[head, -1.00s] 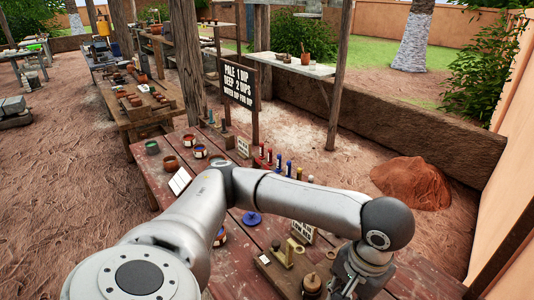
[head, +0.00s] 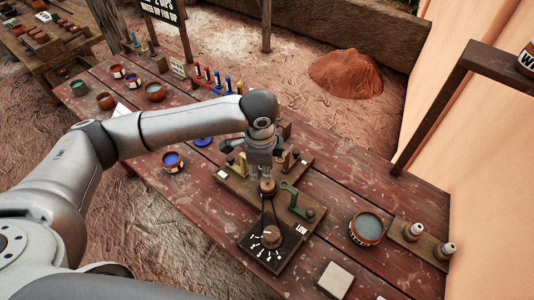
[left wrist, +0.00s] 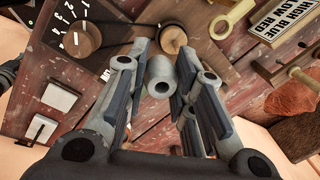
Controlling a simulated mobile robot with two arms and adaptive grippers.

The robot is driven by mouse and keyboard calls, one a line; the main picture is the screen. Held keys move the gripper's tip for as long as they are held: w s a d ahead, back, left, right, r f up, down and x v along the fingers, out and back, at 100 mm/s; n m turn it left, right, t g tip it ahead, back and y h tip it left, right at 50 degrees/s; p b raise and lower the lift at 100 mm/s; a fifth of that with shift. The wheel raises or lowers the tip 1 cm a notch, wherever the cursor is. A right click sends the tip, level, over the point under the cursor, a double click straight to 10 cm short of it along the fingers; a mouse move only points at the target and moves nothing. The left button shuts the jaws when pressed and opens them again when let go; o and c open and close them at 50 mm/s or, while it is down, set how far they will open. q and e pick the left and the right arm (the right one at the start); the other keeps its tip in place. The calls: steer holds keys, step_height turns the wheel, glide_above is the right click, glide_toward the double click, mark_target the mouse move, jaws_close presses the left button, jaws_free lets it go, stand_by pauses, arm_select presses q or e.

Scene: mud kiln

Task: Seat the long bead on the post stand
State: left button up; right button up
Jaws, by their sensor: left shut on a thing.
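My left gripper (head: 263,168) is over the wooden machine board (head: 232,190), near its round wooden knob (head: 268,187). In the left wrist view its fingers (left wrist: 160,85) are shut on a grey cylinder with a hole in its end, the long bead (left wrist: 161,77). The bead's open end faces the wrist camera. In the head view the gripper hides the bead. A small wooden stand (head: 425,244) with two upright, pale-topped pieces is at the table's right; I cannot tell whether it is the post stand.
A numbered dial (head: 271,237) and a green bracket (head: 290,197) are close by my gripper. A bowl of grey-green liquid (head: 367,229) and a pale tile (head: 336,280) are to the right. A wooden frame (head: 440,105) rises at the right edge.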

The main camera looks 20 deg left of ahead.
arm_select(q)
steer(key=w+m+p, duration=0.1)
steer(key=m, duration=0.2)
steer(key=w+f+m+p, duration=0.1)
steer(key=m, duration=0.2)
steer(key=w+f+m+p, duration=0.1)
steer(key=w+m, duration=0.1)
steer(key=shift+d+f+m+h+p, duration=0.15)
steer(key=shift+m+h+p, duration=0.15)
steer(key=shift+m+h, duration=0.1)
arm_select(e)
step_height(320, 180, up, 4)
steer(key=r, duration=0.1)
arm_select(q)
steer(key=shift+f, duration=0.3)
step_height(320, 180, down, 4)
steer(key=b, duration=0.4)
steer(key=shift+b, duration=0.4)
steer(key=shift+r, duration=0.1)
arm_select(e)
steer(key=f, duration=0.5)
steer(key=shift+w+d+f, duration=0.1)
steer(key=shift+w+d, duration=0.1)
steer(key=shift+w, duration=0.15)
arm_select(q)
steer(key=shift+r+p, duration=0.1)
steer(key=shift+p, duration=0.35)
arm_select(e)
steer(key=shift+r, duration=0.35)
steer(key=shift+d+r, duration=0.15)
